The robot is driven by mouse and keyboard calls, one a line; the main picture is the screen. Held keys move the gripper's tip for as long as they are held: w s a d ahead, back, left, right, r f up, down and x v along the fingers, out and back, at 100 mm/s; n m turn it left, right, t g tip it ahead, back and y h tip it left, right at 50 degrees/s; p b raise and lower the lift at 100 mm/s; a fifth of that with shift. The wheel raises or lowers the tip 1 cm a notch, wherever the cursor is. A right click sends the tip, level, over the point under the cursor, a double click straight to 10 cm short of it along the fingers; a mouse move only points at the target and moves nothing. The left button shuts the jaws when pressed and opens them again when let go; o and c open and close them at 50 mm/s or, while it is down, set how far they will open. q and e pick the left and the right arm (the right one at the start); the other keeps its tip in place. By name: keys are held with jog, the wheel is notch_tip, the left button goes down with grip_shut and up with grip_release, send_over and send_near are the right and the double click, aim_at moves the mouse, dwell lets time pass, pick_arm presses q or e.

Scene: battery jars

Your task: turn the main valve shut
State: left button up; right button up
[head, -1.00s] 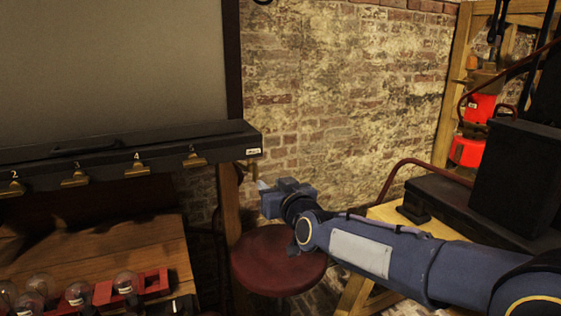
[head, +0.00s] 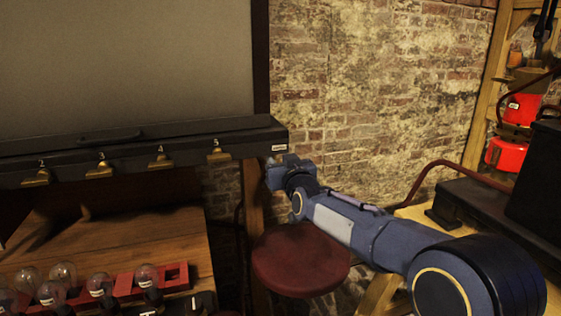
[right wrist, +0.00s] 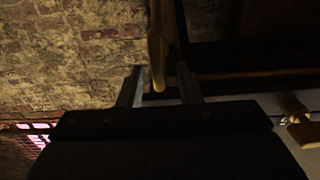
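I cannot make out the main valve for certain in either view. My right gripper (head: 274,163) is in front of the wooden post, just below the right end of the black rail; its fingertips are hardly visible in the head view. In the right wrist view my right gripper (right wrist: 160,88) has its two fingers spread apart. A tan upright piece (right wrist: 157,48) shows between and beyond them; I cannot tell whether it is the post or part of the valve, or how near it is. My left gripper is in neither view.
A black rail (head: 120,152) with numbered brass clips runs above a wooden bench (head: 150,240) with bulbs in red holders. A round red stool (head: 300,262) stands below my right arm. A brick wall (head: 375,90) is behind; red lanterns (head: 508,155) are at the right.

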grip_shut()
jog(key=shift+d+f+m+b, duration=0.1)
jog(key=shift+d+m+b, duration=0.05)
jog(key=shift+m+b, duration=0.25)
jog(key=shift+m, duration=0.3)
grip_release()
jog(key=v, duration=0.8)
